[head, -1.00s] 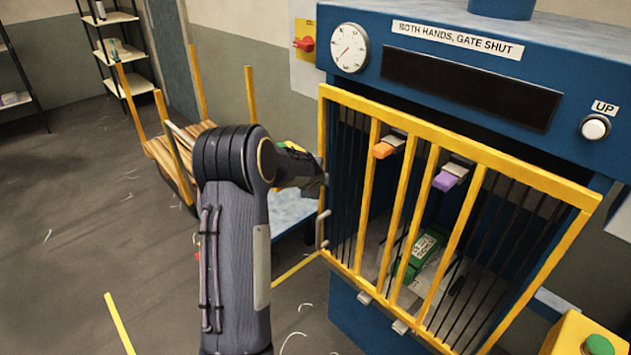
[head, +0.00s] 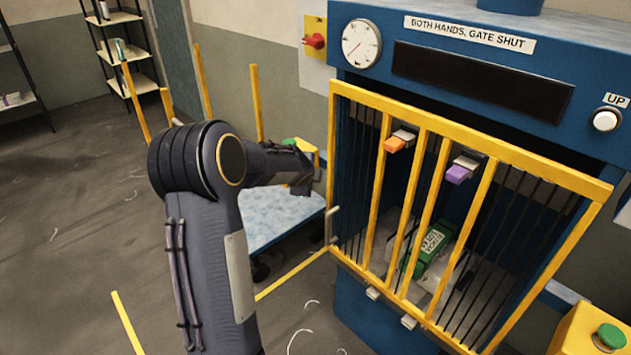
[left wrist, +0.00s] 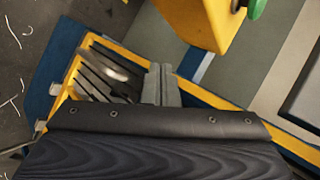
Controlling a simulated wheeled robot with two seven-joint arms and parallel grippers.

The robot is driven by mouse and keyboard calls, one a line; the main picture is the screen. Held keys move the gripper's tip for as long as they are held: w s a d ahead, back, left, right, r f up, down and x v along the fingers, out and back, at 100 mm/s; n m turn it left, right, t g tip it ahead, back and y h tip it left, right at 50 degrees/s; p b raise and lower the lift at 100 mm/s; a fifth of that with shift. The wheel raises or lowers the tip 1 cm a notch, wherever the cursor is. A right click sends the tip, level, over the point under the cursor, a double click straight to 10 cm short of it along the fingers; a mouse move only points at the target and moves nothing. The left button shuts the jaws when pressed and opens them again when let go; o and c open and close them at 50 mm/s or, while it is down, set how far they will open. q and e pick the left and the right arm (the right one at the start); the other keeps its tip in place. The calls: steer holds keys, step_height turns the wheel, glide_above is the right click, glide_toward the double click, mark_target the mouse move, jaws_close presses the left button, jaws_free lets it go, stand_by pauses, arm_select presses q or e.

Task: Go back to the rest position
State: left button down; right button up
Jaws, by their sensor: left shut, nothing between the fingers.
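My left gripper (head: 304,178) is at the end of my dark arm in the head view, left of the yellow gate and above a light blue-grey cart top. It is shut and empty. In the left wrist view its closed grey fingers (left wrist: 161,84) show in front of the yellow gate frame. The blue press (head: 345,200) stands at the right with its yellow barred gate (head: 403,220) shut. My right gripper is in neither view.
A green labelled block (head: 430,248) lies behind the gate bars. A yellow box with a green button (head: 611,335) stands at the lower right. The cart (head: 280,222) with upright yellow posts is beside the press. Open floor lies at the left.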

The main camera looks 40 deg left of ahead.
arm_select(q)
steer(key=s+r, duration=0.2)
steer(key=s, duration=0.1)
steer(key=s+r, duration=0.1)
steer(key=shift+s+a+r+p, duration=0.15)
steer(key=shift+a+r+p, duration=0.15)
steer(key=shift+a+r, duration=0.1)
steer(key=shift+d, duration=0.1)
